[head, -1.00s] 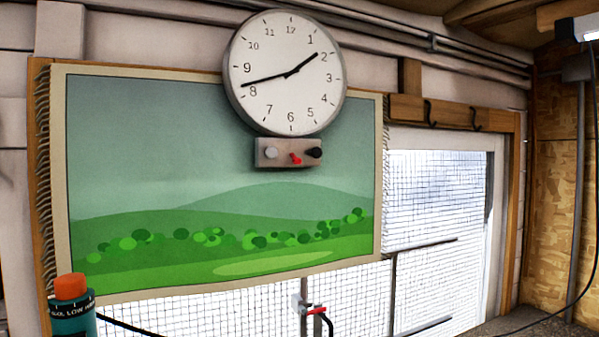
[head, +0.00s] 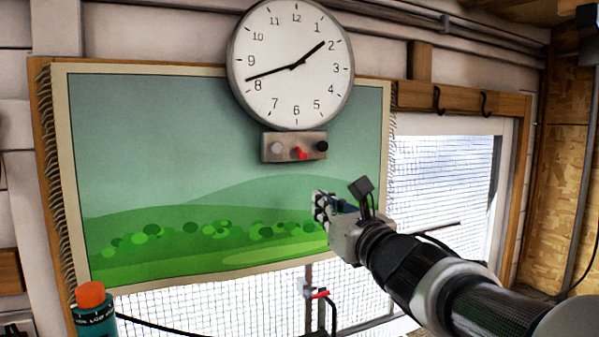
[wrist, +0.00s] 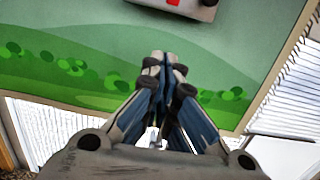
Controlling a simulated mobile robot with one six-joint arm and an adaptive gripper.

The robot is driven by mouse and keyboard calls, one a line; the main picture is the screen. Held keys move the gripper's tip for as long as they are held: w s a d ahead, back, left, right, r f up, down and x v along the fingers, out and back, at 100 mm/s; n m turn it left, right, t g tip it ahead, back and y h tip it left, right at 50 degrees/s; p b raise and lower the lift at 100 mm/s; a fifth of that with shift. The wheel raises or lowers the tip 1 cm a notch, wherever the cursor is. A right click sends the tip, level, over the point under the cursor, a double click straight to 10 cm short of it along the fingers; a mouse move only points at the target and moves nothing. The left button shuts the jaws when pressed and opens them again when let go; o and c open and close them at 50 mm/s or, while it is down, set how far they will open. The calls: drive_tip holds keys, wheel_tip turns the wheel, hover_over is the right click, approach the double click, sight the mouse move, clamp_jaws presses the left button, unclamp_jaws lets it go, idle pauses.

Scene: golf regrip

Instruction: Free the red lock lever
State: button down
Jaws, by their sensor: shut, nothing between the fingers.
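A small red lever (head: 300,153) sits on the front of a grey box (head: 268,150) under the round wall clock (head: 296,62). A pale knob (head: 277,148) is left of it and a black knob (head: 321,146) right of it. In the wrist view the red lever (wrist: 173,2) is cut by the top edge. My gripper (head: 320,207) is below and slightly right of the box, apart from it. In the wrist view its fingers (wrist: 165,62) are together and empty.
A hanging cloth (head: 170,130) with a painted green landscape is behind the box and my gripper. A mesh window (head: 450,180) is at right. Two dark hooks (head: 437,98) are on a wooden rail (head: 410,95). A teal bottle with orange cap (head: 91,294) stands lower left.

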sight(300, 152)
drive_tip(key=p+x, duration=0.1)
drive_tip(key=x, duration=0.9)
drive_tip(key=r, duration=0.1)
drive_tip(key=s+r+p, duration=0.1)
drive_tip(key=d+r, duration=0.1)
drive_tip(key=shift+s+r, duration=0.2)
drive_tip(key=shift+r, duration=0.1)
drive_tip(key=shift+s, duration=0.1)
drive_tip(key=shift+r+p, duration=0.15)
drive_tip(key=shift+p, duration=0.55)
drive_tip(key=shift+s+r+p, duration=0.1)
drive_tip(key=shift+p, duration=0.6)
drive_tip(key=shift+g, duration=0.3)
